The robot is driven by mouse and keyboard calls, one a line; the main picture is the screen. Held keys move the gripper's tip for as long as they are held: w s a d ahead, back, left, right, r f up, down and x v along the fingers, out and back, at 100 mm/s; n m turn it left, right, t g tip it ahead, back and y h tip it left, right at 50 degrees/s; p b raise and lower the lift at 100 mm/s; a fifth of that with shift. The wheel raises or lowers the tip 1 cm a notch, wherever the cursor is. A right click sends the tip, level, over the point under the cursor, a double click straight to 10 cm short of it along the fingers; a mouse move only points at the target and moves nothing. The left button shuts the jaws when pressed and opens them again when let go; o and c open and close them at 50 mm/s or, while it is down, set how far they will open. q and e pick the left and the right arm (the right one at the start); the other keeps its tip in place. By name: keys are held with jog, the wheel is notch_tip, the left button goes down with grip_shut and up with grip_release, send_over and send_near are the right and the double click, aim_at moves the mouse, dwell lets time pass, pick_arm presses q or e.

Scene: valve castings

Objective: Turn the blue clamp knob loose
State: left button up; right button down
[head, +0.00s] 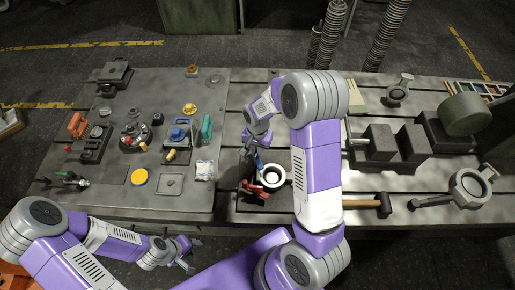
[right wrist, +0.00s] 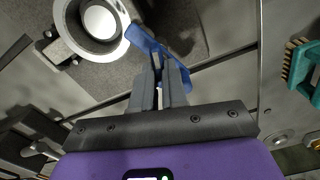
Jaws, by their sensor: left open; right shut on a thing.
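The blue clamp knob (head: 257,160) is at the upper left edge of a round valve casting (head: 283,180) on the middle of the bench. In the right wrist view the knob is a blue bar (right wrist: 143,38), beside the casting's ring (right wrist: 70,20). My right gripper (right wrist: 160,68) is shut on the blue knob, and its fingers hide the bar's middle. In the head view my right gripper (head: 257,148) comes down from behind the casting. A red clamp knob (head: 252,187) is at the casting's front left. My left gripper (head: 187,256) is open and empty before the bench's front edge.
Left of the casting, the bench holds several small parts, a yellow disc (head: 142,176) and a teal brush (head: 206,128). A mallet (head: 384,204) and dark blocks (head: 412,142) are on the right. Bare metal shows around the casting's left side.

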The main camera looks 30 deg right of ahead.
jog(key=n, duration=1)
jog(key=shift+w+a+p, duration=0.1)
jog(key=shift+a+p, duration=0.1)
jog(key=shift+p, duration=0.2)
jog(key=n+p, duration=0.1)
jog(key=n, duration=0.5)
jog(key=shift+a, duration=0.1)
jog(key=shift+n+p, duration=0.5)
jog(key=shift+n, duration=1.7)
jog(key=shift+a, duration=0.1)
jog(key=c, duration=1.2)
grip_release()
jog(key=shift+o, duration=0.2)
jog(key=shift+r, duration=0.1)
